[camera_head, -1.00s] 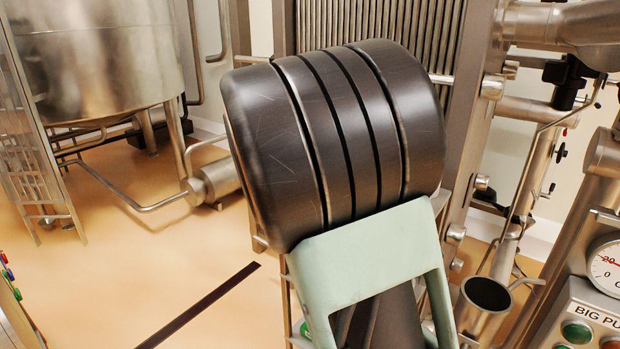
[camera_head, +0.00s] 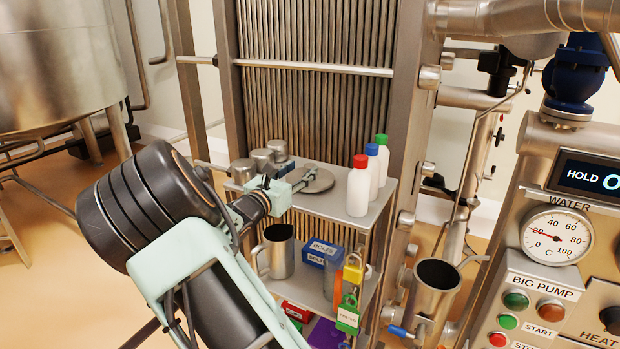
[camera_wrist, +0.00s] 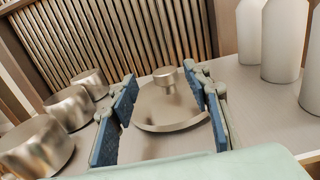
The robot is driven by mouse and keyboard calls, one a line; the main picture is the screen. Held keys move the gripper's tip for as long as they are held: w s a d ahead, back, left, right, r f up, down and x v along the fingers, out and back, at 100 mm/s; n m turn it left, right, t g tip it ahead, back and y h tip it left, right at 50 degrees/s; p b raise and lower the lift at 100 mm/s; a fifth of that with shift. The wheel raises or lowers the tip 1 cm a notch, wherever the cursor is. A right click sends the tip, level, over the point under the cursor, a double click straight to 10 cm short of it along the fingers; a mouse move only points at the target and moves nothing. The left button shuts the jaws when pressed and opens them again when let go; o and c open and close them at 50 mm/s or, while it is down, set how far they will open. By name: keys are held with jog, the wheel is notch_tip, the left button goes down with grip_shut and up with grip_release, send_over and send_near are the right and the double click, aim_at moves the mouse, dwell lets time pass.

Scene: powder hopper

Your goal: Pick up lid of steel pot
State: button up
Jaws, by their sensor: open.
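The lid (camera_head: 318,181) is a round steel disc with a small knob on top. It appears to lie flat on the top shelf (camera_head: 345,208) of a metal rack. In the wrist view the lid (camera_wrist: 172,115) is ahead of my gripper (camera_wrist: 163,78), with its knob (camera_wrist: 166,78) between the two blue-padded fingers. The fingers are open and hold nothing; I cannot tell how far above the lid they are. In the head view my gripper (camera_head: 292,184) reaches the lid from the left, and my wrist hides part of the shelf. A steel pot with a handle (camera_head: 280,252) stands on the shelf below.
Several steel cylinders (camera_head: 262,160) stand left of the lid. White bottles with red (camera_head: 359,190), blue and green caps stand to its right. Vertical metal plates (camera_head: 310,110) rise behind the shelf. Padlocks (camera_head: 350,290) hang at its front. A control panel (camera_head: 550,290) is at right.

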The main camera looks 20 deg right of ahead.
aim_at(307, 168)
jog(key=x, duration=0.2)
jog(key=p+x, duration=0.1)
jog(key=x, duration=0.2)
jog(key=shift+s+d+f, duration=0.15)
jog(key=shift+s+f, duration=0.05)
jog(key=shift+f, duration=0.05)
jog(key=shift+c, duration=0.4)
grip_shut()
